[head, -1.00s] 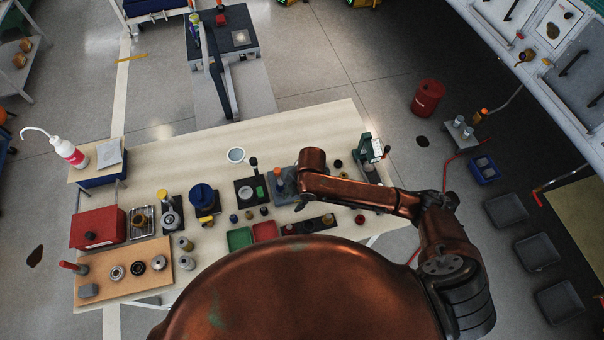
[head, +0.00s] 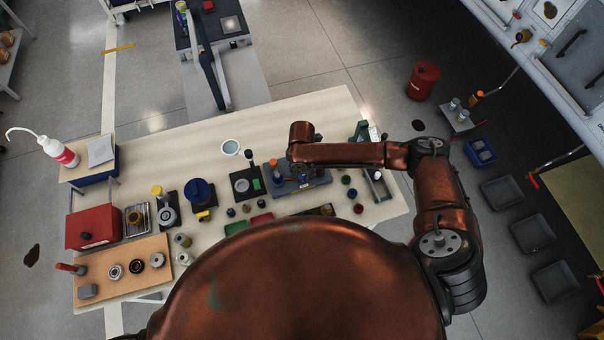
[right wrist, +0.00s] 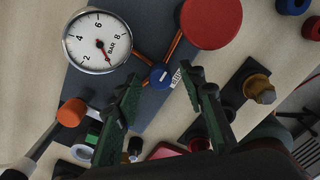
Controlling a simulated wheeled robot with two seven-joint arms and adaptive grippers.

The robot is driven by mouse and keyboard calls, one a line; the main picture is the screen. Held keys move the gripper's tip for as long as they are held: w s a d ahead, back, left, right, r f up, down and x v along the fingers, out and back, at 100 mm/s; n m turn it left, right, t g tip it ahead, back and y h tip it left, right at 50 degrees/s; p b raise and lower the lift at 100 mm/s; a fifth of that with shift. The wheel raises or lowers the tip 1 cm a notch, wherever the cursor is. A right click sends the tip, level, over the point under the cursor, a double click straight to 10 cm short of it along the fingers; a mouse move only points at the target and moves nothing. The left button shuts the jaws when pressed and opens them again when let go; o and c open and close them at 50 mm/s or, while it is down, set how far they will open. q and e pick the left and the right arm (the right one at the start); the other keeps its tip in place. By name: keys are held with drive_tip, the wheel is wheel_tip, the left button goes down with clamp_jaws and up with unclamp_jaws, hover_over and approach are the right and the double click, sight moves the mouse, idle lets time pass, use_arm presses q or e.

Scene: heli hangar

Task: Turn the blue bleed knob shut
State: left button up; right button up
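The blue bleed knob (right wrist: 160,76) shows in the right wrist view on a dark grey-blue plate (right wrist: 150,112), between a pressure gauge (right wrist: 98,42) and a round red part (right wrist: 211,20). Its top has a white bar mark. My right gripper (right wrist: 161,80) is open, with one finger to each side of the knob and a gap on both sides; I cannot tell how far above it they are. In the head view the plate (head: 312,184) lies on the right part of the bench, and my right arm largely hides the gripper and knob. My left gripper is not in view.
An orange-tipped lever (right wrist: 72,112) stands beside the plate in the wrist view. The bench's back strip is mostly clear.

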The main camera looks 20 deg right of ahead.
drive_tip(key=shift+f, duration=0.2)
clamp_jaws()
idle(0.4)
